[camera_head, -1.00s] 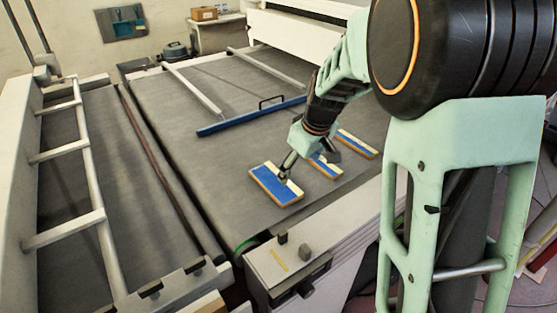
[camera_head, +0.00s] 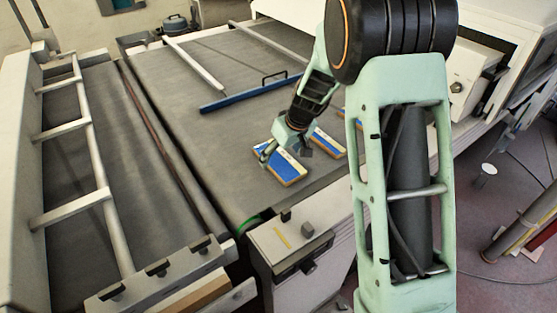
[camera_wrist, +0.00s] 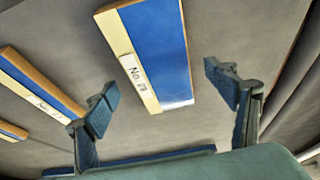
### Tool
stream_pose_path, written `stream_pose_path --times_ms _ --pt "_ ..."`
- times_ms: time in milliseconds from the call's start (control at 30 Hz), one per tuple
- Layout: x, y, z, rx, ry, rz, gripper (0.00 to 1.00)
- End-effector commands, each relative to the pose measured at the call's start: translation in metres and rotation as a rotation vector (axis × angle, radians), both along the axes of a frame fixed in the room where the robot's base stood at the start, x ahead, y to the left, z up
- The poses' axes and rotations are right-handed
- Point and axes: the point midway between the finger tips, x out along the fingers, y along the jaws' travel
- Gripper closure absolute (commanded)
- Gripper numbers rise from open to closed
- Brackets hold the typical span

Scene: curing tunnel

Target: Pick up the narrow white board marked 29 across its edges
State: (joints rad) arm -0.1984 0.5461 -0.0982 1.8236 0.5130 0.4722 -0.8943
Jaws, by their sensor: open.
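Several flat boards with blue faces, wooden edges and a pale strip along one side lie on the grey belt. The nearest board (camera_head: 285,170) is below my gripper (camera_head: 264,152). In the wrist view, this board (camera_wrist: 158,50) lies beyond my open fingers (camera_wrist: 170,97) and between them in the picture, apparently clear of both. Its white label seems to read "No. 2" with an unclear last digit. A second board (camera_head: 328,143) lies to the right; it also shows in the wrist view (camera_wrist: 42,80), its label too blurred to read. No all-white board shows.
A blue bar with a black handle (camera_head: 250,92) lies across the belt (camera_head: 215,150) behind the boards. A pale rail (camera_head: 195,65) runs beyond it. A control box (camera_head: 290,245) stands at the belt's front end. The belt's left part is clear.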

Motion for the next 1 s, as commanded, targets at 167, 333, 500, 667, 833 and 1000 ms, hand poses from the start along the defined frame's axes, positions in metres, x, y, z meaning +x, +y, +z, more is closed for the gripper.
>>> stream_pose_path --times_ms 167,333,500,667,833,1000 --pt "0.005 0.003 -0.015 -0.001 0.001 0.000 0.22" --pt "0.006 0.004 -0.017 0.001 -0.001 0.000 0.22" --pt "0.006 0.004 -0.017 0.000 -0.001 0.000 0.29" --pt "0.006 0.004 -0.017 0.001 -0.001 0.000 0.47" --pt "0.006 0.004 -0.016 0.000 0.000 0.000 0.66" --pt "0.006 0.004 -0.016 0.000 -0.001 0.000 0.69"
